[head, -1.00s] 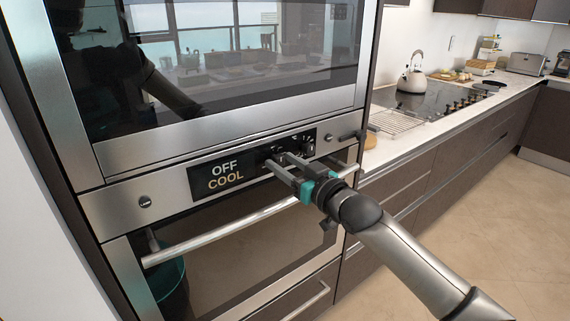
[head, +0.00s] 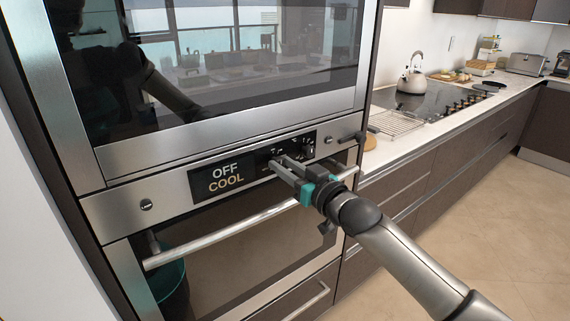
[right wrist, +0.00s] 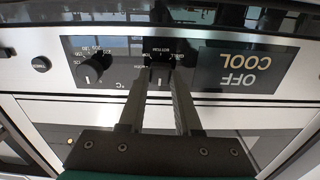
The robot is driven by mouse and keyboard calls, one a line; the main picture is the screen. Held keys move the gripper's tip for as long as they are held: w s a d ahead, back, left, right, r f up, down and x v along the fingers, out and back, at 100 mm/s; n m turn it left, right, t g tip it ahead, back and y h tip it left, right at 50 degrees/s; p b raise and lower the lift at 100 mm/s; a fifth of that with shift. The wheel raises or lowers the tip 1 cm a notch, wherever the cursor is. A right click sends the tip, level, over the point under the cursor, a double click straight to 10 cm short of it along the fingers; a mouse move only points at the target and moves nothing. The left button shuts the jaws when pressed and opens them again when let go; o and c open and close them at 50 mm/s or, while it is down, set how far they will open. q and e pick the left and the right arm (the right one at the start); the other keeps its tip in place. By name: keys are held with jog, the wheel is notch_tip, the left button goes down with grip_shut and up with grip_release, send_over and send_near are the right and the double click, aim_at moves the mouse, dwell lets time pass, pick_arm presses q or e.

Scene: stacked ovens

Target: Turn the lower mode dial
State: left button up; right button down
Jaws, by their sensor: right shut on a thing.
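The lower mode dial (right wrist: 160,73) sits on the black control panel of the lower oven, between the tips of my right gripper in the right wrist view. Its white pointer line shows between the fingers. My right gripper (head: 278,163) reaches the panel from the right in the head view and is shut on this dial. The fingers hide most of the dial in the head view. In the right wrist view, which is upside down, the gripper's two fingers (right wrist: 161,88) stand on either side of it. My left gripper is not in view.
The display (head: 226,177) reads OFF COOL. A temperature dial (right wrist: 92,72) is beside the mode dial. The oven door handle (head: 215,237) runs just below the panel, under my gripper. The upper oven (head: 240,110) is above. A counter with a kettle (head: 411,80) stands at right.

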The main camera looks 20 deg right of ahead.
jog(key=shift+r+m+p, duration=0.1)
jog(key=shift+m+p, duration=1.65)
jog(key=shift+m, duration=0.05)
jog(key=shift+m+p, duration=0.55)
jog(key=shift+m, duration=0.65)
jog(key=shift+d+m+p, duration=0.1)
jog(key=shift+m+p, duration=0.2)
jog(key=shift+m, duration=0.8)
jog(key=c, duration=0.6)
grip_release()
